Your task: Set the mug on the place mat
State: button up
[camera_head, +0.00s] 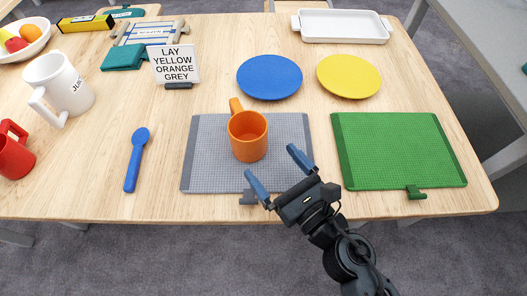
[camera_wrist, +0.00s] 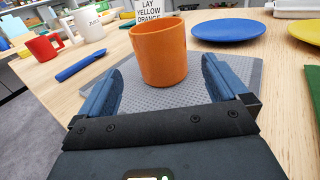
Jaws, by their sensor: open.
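An orange mug (camera_head: 248,137) stands upright on the grey place mat (camera_head: 207,165), with its handle pointing to the back. A green place mat (camera_head: 400,150) lies bare to the right. My gripper (camera_head: 273,169) is open over the front right of the grey mat, with its blue fingers pointing toward the mug. In the wrist view the orange mug (camera_wrist: 158,55) stands just beyond and between the fingertips, and nothing is held. A white mug (camera_head: 62,84) and a red mug (camera_head: 14,150) stand at the left.
A blue plate (camera_head: 269,77) and a yellow plate (camera_head: 349,76) lie behind the mats. A sign (camera_head: 174,65) reads "LAY YELLOW ORANGE GREY". A blue spoon (camera_head: 136,160) lies left of the grey mat. A white tray (camera_head: 342,26) and a fruit bowl (camera_head: 23,40) are farther back.

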jog(key=shift+s+d, duration=0.35)
jog(key=shift+s, duration=0.15)
jog(key=s+d+m, duration=0.2)
jog(key=m, duration=0.1)
jog(key=s+d+m+h, duration=0.1)
jog(key=s+d+m, duration=0.1)
jog(key=s+m, duration=0.1)
jog(key=s+d+m+h, duration=0.1)
jog(key=s+d+m, duration=0.1)
jog(key=m, duration=0.1)
jog(key=shift+s+d+m+t, duration=0.25)
jog(key=shift+m+t, duration=0.15)
jog(key=s+d+r+m+h, duration=0.3)
jog(key=s+m, duration=0.7)
jog(key=m, duration=0.6)
jog(key=s+d+r+m+g+h, duration=0.1)
jog(key=s+d+r+m+h, duration=0.3)
jog(key=s+m, duration=0.6)
jog(key=d+r+m, duration=0.2)
jog(key=d+m, duration=0.1)
jog(key=m, duration=0.3)
jog(key=shift+d+r+m+h, duration=0.2)
jog(key=shift+r+m+h, duration=0.1)
